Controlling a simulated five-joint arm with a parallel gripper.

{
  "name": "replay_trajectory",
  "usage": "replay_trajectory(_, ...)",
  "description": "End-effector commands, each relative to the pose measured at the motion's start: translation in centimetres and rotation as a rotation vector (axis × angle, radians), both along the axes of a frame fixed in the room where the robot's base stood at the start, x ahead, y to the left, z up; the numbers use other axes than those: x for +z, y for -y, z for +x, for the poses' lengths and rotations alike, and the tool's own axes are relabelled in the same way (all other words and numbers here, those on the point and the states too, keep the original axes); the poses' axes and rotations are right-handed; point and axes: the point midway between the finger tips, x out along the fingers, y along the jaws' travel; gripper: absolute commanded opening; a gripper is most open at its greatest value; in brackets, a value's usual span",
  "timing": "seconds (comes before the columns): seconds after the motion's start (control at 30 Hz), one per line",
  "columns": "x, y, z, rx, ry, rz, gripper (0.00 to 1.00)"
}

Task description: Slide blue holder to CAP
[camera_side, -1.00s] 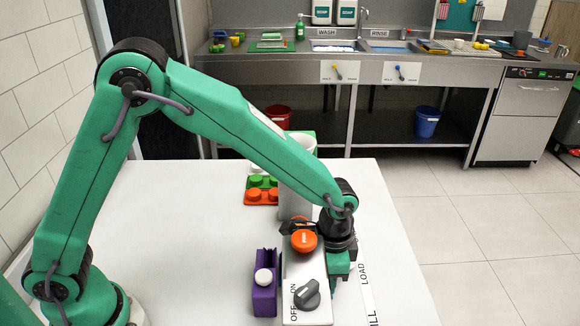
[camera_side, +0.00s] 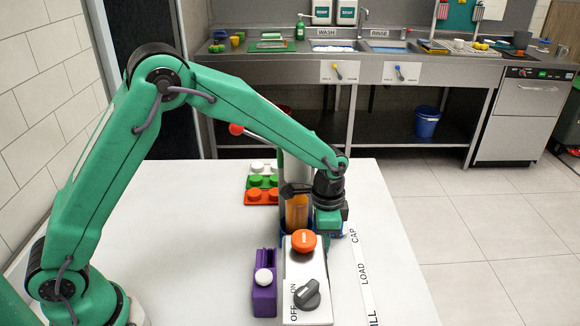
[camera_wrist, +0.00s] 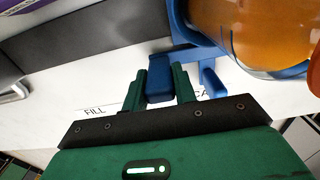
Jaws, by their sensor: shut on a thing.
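The blue holder's tab (camera_wrist: 160,78) stands between my gripper's two green fingers in the wrist view, and they are shut on it. A clear container of orange juice (camera_wrist: 250,30) sits in the blue holder. In the side view my gripper (camera_side: 328,225) is low over the white table, beside the CAP label (camera_side: 353,236). The juice container (camera_side: 297,212) shows just left of my gripper. Much of the holder is hidden there by my gripper and the machine. The label strip (camera_side: 364,275) reads CAP, LOAD and part of FILL.
A white control box (camera_side: 305,275) with an orange button and grey OFF/ON knob stands in front. A purple box (camera_side: 263,290) with a white ball is left of it. A tray of white, green and orange caps (camera_side: 262,183) lies behind. The table's left side is clear.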

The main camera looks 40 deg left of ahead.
Motion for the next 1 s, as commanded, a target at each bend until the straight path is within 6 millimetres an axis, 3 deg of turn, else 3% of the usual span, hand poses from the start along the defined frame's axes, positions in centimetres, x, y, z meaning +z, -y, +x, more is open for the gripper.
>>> replay_trajectory(0.3, 0.1, -0.4, 0.7, 0.005, 0.013, -0.005, 0.0)
replay_trajectory(0.33, 0.1, -0.4, 0.7, 0.006, 0.013, -0.005, 0.31)
replay_trajectory(0.43, 0.1, -0.4, 0.6, 0.005, 0.013, -0.004, 0.49)
replay_trajectory(0.77, 0.2, -0.3, 0.4, 0.002, 0.006, -0.002, 0.49)
replay_trajectory(1.0, 1.6, -0.3, 0.4, 0.002, 0.007, -0.003, 0.49)
